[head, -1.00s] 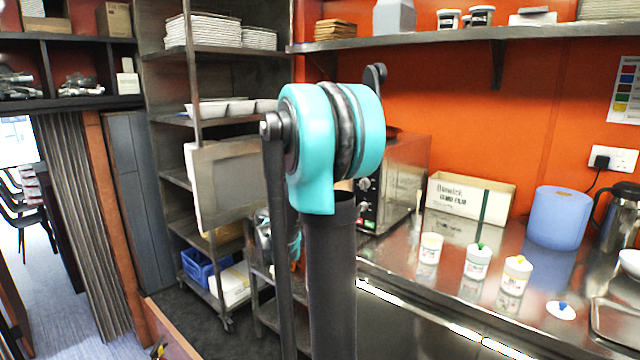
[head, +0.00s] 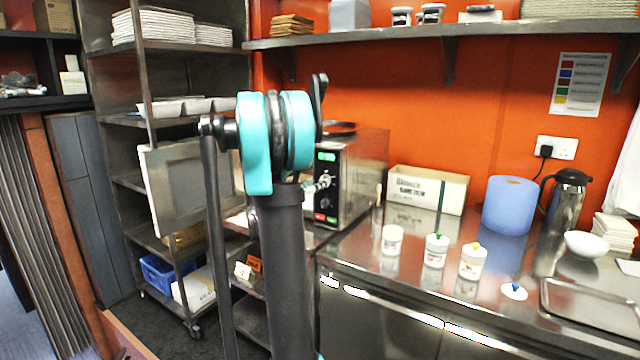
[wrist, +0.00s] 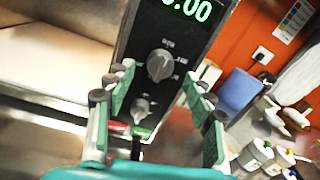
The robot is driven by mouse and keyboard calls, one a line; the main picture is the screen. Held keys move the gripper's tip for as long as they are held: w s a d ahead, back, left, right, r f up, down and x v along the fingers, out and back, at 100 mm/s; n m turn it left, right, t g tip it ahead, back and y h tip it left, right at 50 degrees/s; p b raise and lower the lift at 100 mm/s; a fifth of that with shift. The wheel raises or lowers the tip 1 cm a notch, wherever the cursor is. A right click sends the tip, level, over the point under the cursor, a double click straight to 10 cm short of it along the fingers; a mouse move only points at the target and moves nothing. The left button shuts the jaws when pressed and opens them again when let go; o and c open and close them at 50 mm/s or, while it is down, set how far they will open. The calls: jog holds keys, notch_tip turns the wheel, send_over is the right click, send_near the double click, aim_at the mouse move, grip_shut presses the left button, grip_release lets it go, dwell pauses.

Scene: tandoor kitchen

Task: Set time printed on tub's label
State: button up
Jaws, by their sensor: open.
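Three white tubs stand on the steel counter: a left tub (head: 392,239), a middle tub (head: 436,250) with a green top and a right tub (head: 473,261) with a yellow top. Their label print is too small to read. A dark-fronted oven (head: 362,168) stands behind them to the left, with a lit green display. In the wrist view its display (wrist: 194,8) is cut off at the top, showing ".00" or "0.00". Below are a large knob (wrist: 160,65), a smaller knob (wrist: 140,108) and red and green buttons. My gripper (wrist: 158,88) is open and empty before this panel.
A blue paper roll (head: 510,205), a carton (head: 428,190), a steel flask (head: 566,208) and a white bowl (head: 586,244) stand on the counter. A loose lid (head: 513,291) lies near a metal tray (head: 590,303). A colour-coded chart (head: 580,84) hangs on the orange wall.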

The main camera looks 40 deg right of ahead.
jog(key=shift+x, duration=1.5)
jog(key=c, duration=1.2)
